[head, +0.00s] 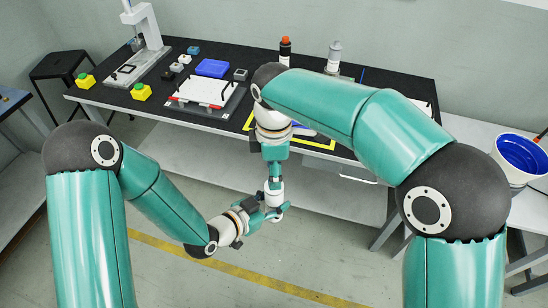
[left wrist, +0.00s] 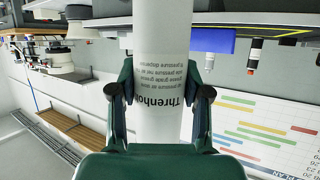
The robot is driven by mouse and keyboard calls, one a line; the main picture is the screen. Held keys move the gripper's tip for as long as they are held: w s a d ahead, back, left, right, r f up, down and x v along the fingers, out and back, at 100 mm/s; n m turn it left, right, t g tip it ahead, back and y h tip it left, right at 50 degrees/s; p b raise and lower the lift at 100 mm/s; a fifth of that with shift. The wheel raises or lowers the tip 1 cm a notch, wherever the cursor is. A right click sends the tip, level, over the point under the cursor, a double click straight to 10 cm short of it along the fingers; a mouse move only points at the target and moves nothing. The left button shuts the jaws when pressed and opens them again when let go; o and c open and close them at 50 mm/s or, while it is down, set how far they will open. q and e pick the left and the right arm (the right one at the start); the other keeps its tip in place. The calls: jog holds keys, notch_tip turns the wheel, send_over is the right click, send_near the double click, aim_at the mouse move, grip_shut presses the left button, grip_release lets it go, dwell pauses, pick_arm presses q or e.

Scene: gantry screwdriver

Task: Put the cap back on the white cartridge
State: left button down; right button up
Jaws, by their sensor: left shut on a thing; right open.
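A white cartridge (head: 274,187) is held roughly upright in front of the bench. My left gripper (head: 272,208) is shut on it. The left wrist view shows the white cartridge (left wrist: 160,85) with dark upside-down print, between the two dark green fingers (left wrist: 160,95). My right gripper (head: 274,176) reaches down from above, open, at the cartridge's upper end; whether it touches is too small to tell. I cannot make out the cap in either view; the cartridge's ends are cut off in the left wrist view.
The black-topped bench (head: 190,62) behind carries a white tray (head: 204,91), a blue box (head: 212,68), yellow-based buttons (head: 141,92), a press stand (head: 148,40), a dark bottle with an orange band (head: 285,50) and a grey bottle (head: 334,56). A blue-lined bucket (head: 522,155) stands right. The floor in front is open.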

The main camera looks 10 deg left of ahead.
aim_at(274, 200)
jog(key=shift+f, duration=1.25)
jog(key=shift+c, duration=0.4)
grip_shut()
jog(key=m, duration=0.4)
jog(key=shift+m, duration=0.4)
jog(key=m, duration=1.2)
jog(key=shift+m, duration=0.4)
jog(key=shift+o, duration=0.5)
grip_release()
